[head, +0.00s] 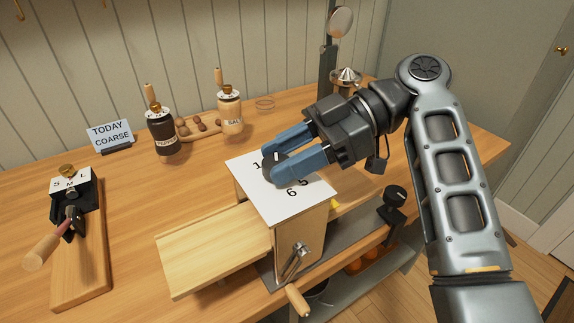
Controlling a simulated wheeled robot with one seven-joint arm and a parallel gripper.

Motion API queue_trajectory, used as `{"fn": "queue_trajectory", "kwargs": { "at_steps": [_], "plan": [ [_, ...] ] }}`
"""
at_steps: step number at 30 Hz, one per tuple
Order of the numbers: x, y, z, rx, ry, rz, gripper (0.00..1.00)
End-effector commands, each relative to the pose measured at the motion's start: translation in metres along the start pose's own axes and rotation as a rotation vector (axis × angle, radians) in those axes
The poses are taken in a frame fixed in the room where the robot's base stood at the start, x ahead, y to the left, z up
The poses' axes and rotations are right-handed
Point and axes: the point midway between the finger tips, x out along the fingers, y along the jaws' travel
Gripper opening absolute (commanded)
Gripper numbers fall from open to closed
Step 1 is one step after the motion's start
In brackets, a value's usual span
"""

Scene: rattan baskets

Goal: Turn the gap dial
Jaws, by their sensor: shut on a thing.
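The gap dial (276,156) is on the white top plate (291,208) of a wooden mill box (301,239). Only a small dark part of the dial shows between my fingers. The numbers 1, 5 and 6 show on the plate around it; the other marks and the dial's pointer are hidden by my fingers. My gripper (272,165) reaches in from the right, its two blue fingers shut on the dial. A small sign (110,134) at the back left reads "TODAY COARSE".
A wooden tray (212,248) juts left from the mill; a crank (296,262) is on its front. A dark pepper mill (164,134) and a pale salt mill (230,113) stand behind. A slicer-like tool (72,215) on a board is at left. A black knob (395,196) is at right.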

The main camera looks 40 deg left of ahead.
Motion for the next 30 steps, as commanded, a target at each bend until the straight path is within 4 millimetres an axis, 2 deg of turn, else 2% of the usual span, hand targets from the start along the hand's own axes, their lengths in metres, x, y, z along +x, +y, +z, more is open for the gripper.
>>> {"fn": "queue_trajectory", "kwargs": {
  "at_steps": [9,23,24,30],
  "plan": [
    [0.0001,0.0015,0.0009,-0.035,-0.001,-0.088,0.13],
    [0.001,0.0013,0.0005,-0.041,0.0,-0.101,0.13],
    [0.0011,0.0013,0.0005,-0.041,0.0,-0.101,0.46],
    [0.0009,0.0014,0.0003,-0.041,0.0,-0.101,0.65]
  ]
}}
